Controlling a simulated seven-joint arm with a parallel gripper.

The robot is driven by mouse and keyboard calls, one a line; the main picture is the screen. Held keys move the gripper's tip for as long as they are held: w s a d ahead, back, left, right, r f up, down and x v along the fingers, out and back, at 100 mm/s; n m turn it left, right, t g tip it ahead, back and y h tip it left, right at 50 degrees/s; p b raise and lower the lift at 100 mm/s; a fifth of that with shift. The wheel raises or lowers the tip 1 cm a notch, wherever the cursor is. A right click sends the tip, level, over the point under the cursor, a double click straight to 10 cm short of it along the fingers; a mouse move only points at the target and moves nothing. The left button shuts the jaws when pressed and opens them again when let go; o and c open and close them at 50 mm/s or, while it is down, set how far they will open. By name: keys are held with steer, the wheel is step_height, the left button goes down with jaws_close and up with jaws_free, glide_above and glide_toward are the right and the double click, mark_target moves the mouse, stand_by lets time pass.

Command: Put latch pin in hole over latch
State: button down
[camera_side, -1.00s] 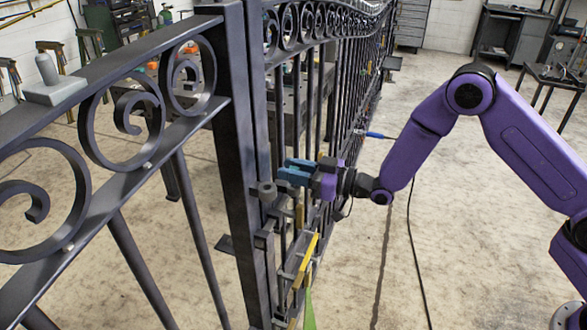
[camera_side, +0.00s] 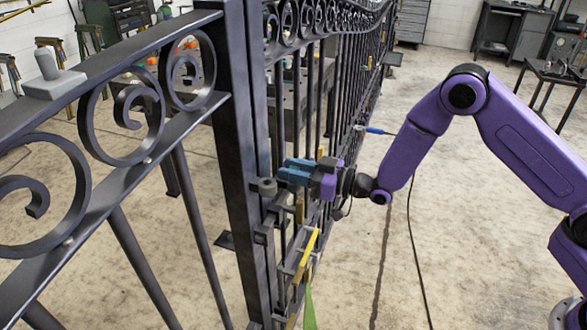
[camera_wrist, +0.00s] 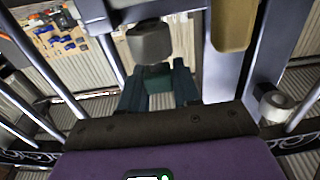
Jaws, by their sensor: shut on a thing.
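My gripper (camera_side: 287,175) with blue fingers is at the gate, beside the post where the two gate parts meet. A grey cylinder (camera_side: 267,187), seemingly the latch pin's head, is at the fingertips on their left. In the wrist view, the grey cylinder (camera_wrist: 150,42) sits just beyond my gripper (camera_wrist: 157,85). The gripper is shut on it, though the contact is partly hidden. Grey latch brackets (camera_side: 263,233) are on the gate below the cylinder. I cannot tell whether the pin's lower end is in a hole.
The dark gate post (camera_side: 232,150) stands close to the fingers on the left. A yellow bar (camera_side: 306,255) is on the gate below the gripper. A blue-handled tool (camera_side: 376,131) shows behind the wrist. A grey block with a stub (camera_side: 52,82) rests on the left rail.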

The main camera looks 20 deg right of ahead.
steer(key=shift+f, duration=0.2)
steer(key=c, duration=0.7)
jaws_free()
steer(key=shift+c, duration=0.2)
steer(key=v, duration=1.7)
steer(key=shift+s+d+r, duration=0.1)
steer(key=shift+s, duration=0.05)
steer(key=s+a+n+g+h, duration=0.3)
steer(key=s+g+h, duration=0.35)
steer(key=s, duration=0.25)
steer(key=s+d+r+g+h, duration=0.3)
steer(key=s+d, duration=0.3)
steer(key=s, duration=0.3)
steer(key=s+d+r+g+h, duration=0.3)
steer(key=s+d+r, duration=0.1)
steer(key=s+d, duration=0.3)
steer(key=s, duration=0.2)
steer(key=shift+s+n, duration=0.3)
steer(key=shift+s, duration=0.1)
